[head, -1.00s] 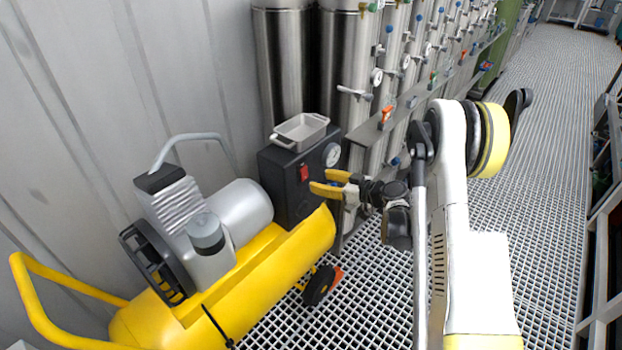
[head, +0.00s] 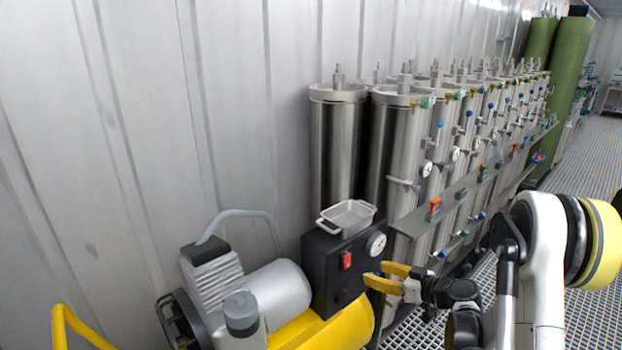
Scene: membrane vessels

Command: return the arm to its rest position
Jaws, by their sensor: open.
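My gripper (head: 380,278) has yellow fingers, spread apart and empty. It is at the lower middle of the head view, in front of the right side of the black control box (head: 335,268) on the compressor. Whether a finger touches the box cannot be told. My white arm (head: 543,262) runs from the gripper to the right, bent at a joint with a yellow and black band.
A yellow compressor (head: 345,325) with a grey motor stands at the lower left. A small grey tray (head: 347,217) sits on the control box. Several steel vessels (head: 398,150) with valves stand behind. Grating floor (head: 593,240) lies open at right.

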